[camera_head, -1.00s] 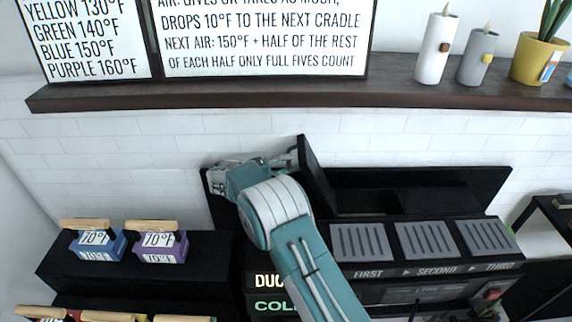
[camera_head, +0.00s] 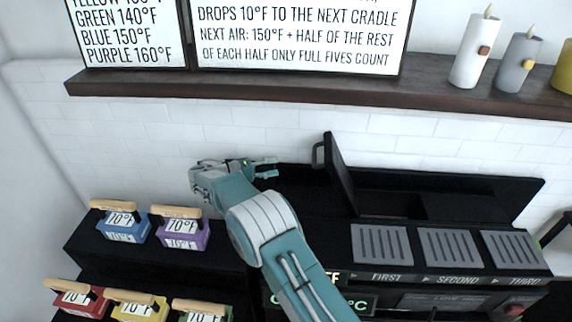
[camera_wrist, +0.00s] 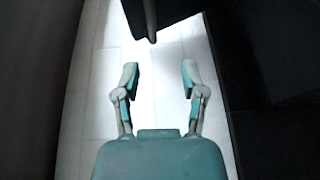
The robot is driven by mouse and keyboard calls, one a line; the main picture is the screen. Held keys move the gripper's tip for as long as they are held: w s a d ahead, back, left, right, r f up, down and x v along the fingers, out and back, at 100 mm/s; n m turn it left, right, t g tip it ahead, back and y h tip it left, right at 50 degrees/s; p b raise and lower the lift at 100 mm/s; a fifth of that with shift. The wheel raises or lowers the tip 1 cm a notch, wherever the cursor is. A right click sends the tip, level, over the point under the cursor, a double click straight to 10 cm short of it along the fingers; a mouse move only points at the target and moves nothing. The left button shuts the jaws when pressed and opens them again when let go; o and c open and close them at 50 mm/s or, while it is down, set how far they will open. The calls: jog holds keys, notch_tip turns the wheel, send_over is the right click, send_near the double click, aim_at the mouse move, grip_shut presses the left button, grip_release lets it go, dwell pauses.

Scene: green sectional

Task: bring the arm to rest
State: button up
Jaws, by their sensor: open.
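My gripper (camera_head: 268,168) is at the end of my teal and white arm, in front of the white tiled wall and above the left part of the black machine (camera_head: 440,190). It points to the right, toward the machine's raised black lid (camera_head: 338,175), and looks apart from it. In the wrist view my gripper (camera_wrist: 158,80) has its two fingers spread with nothing between them. A dark bar (camera_wrist: 148,18) hangs beyond the fingertips there, probably the lid's handle.
Blue (camera_head: 122,226) and purple (camera_head: 180,234) blocks with wooden handles stand on a black step at left. Red, yellow and green ones stand lower. A dark wooden shelf (camera_head: 300,92) runs above, holding signs and candles. Three grey slotted plates (camera_head: 450,248) lie on the machine's right.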

jog(key=shift+s+a, duration=0.1)
jog(key=shift+a, duration=0.2)
